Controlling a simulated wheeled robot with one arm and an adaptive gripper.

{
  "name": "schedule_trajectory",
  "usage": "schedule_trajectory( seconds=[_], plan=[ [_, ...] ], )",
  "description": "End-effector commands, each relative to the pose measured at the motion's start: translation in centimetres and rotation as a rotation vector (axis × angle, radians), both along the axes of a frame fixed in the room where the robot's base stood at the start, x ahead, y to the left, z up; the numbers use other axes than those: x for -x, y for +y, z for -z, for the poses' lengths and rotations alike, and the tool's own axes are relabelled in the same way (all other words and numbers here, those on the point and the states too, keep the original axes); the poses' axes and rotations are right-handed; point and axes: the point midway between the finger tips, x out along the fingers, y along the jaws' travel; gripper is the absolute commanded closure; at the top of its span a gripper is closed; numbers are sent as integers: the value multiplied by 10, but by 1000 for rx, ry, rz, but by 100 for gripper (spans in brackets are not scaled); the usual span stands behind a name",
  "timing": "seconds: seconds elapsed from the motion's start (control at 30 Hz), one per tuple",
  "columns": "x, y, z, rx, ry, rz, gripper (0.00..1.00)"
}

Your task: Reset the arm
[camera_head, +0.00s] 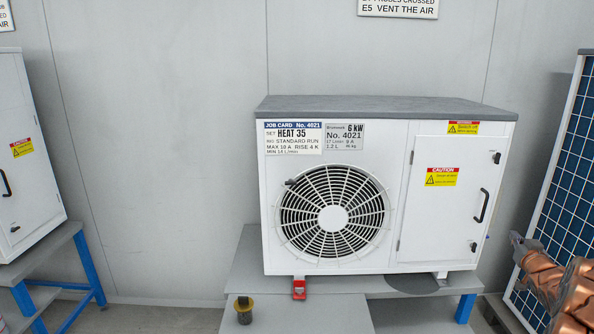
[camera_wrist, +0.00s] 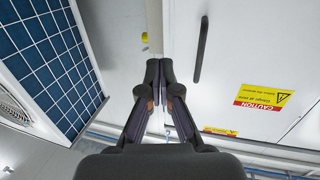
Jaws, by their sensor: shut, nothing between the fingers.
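My gripper (camera_wrist: 160,80) shows in the wrist view with its dark fingers together and nothing between them. It points toward a white cabinet front, with a dark door handle (camera_wrist: 201,50) just right of the fingertips. I cannot tell how far the fingers are from the panel. In the head view, copper-coloured links of my arm enter at the lower right, and the gripper's fingers cannot be made out there.
A white pump unit (camera_head: 391,215) with a fan and closed door stands on a grey bench (camera_head: 250,272). Another white unit (camera_head: 22,150) is at left. A blue gridded panel (camera_head: 570,180) stands at right, close to my arm. A yellow-topped plug (camera_head: 243,310) sits on the bench step.

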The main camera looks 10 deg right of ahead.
Motion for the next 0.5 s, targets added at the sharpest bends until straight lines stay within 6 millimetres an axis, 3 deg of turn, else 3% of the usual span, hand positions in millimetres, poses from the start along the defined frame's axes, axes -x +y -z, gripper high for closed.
schedule_trajectory(
  seconds=[0.03,0.23,0.5],
  plan=[
    [-6,10,-10,1,20,3,100],
    [-17,54,-29,-30,153,48,100],
    [-9,129,-46,-81,357,88,100]
  ],
)
